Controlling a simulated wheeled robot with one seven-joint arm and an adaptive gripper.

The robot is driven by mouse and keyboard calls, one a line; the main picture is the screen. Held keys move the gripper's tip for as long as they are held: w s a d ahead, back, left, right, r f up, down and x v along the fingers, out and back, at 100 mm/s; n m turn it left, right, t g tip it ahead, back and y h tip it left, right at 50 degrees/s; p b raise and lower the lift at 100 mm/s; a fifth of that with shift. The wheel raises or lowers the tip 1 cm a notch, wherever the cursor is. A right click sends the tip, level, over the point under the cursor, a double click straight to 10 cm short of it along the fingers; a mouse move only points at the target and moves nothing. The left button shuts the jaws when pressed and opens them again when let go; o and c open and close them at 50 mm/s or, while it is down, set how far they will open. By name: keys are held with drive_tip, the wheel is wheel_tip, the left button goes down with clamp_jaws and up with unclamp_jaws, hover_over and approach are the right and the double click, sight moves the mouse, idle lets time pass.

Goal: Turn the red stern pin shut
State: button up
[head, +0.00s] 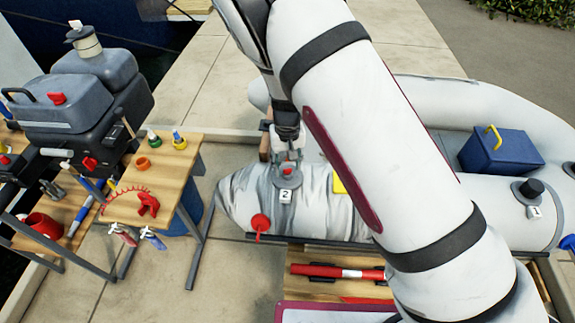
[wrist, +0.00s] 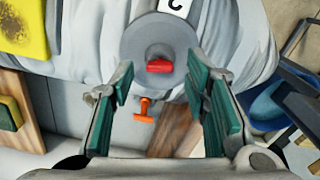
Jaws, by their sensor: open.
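A small red pin (wrist: 160,66) sits in the centre of a round grey valve (wrist: 135,45) on the grey-white inflatable tube. In the head view the red pin (head: 287,171) shows on the grey disc above a label marked 2. My gripper (wrist: 158,76) is open, with its green-padded fingers on either side of the line to the pin. The red pin shows in the gap between the fingertips, and I cannot tell whether they touch it. In the head view my gripper (head: 287,155) is just above the valve, partly hidden by the arm.
An orange T-shaped piece (wrist: 145,105) shows below the valve in the wrist view. A red disc (head: 260,222) is on the tube's front side. A wooden bench (head: 185,160) with tools stands left. A blue box (head: 500,152) and another valve (head: 530,188) are right.

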drive_tip(key=shift+f, duration=0.5)
clamp_jaws()
